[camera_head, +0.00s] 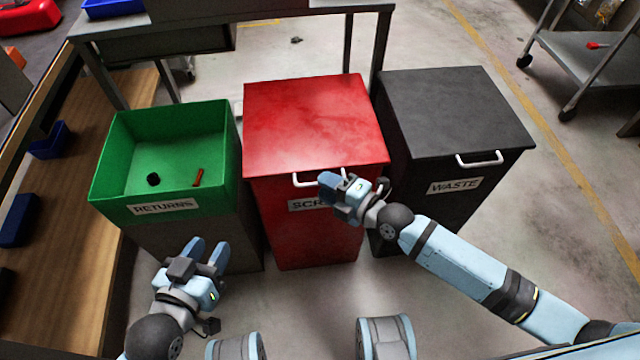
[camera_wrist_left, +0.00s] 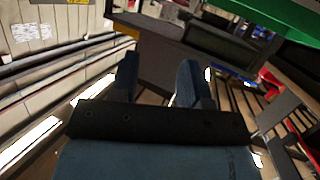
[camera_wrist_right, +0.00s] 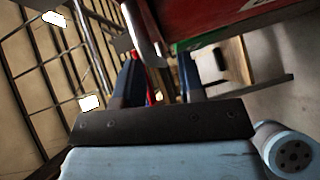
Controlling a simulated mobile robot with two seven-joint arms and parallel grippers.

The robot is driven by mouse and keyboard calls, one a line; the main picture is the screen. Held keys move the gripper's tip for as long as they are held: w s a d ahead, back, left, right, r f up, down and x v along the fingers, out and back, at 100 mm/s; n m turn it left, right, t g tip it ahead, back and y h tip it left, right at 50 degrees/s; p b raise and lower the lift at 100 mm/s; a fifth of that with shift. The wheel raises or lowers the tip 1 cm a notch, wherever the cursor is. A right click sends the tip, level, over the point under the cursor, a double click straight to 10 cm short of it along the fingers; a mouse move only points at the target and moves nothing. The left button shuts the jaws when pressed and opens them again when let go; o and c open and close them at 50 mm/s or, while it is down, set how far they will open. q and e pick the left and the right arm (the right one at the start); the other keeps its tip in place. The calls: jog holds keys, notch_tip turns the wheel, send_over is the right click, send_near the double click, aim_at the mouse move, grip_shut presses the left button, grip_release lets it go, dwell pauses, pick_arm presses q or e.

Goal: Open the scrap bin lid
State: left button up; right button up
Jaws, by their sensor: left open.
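The red scrap bin (camera_head: 310,230) stands in the middle of the head view with its red lid (camera_head: 312,120) down flat. A white bar handle (camera_head: 305,184) is on the lid's front edge, partly hidden by my right gripper (camera_head: 329,191). My right gripper is at the handle's right part, fingers apart; contact cannot be told. In the right wrist view the white handle (camera_wrist_right: 152,45) shows ahead, near the fingertips (camera_wrist_right: 160,70), below the red lid. My left gripper (camera_head: 207,246) is open and empty, low in front of the returns bin.
The green returns bin (camera_head: 110,165) is open at the left and holds small items. The black waste bin (camera_head: 455,115), lid down with a white handle, stands at the right. A metal table (camera_head: 250,12) is behind; a wooden bench (camera_head: 85,250) is at left.

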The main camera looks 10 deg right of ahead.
jog(key=shift+x, duration=0.95)
pick_arm(q)
jog(key=shift+w+d+r, duration=0.1)
jog(key=shift+d+r, duration=0.05)
jog(key=shift+r, duration=0.35)
pick_arm(e)
jog(key=shift+w+a, duration=0.1)
grip_shut()
pick_arm(q)
jog(key=shift+w, duration=0.1)
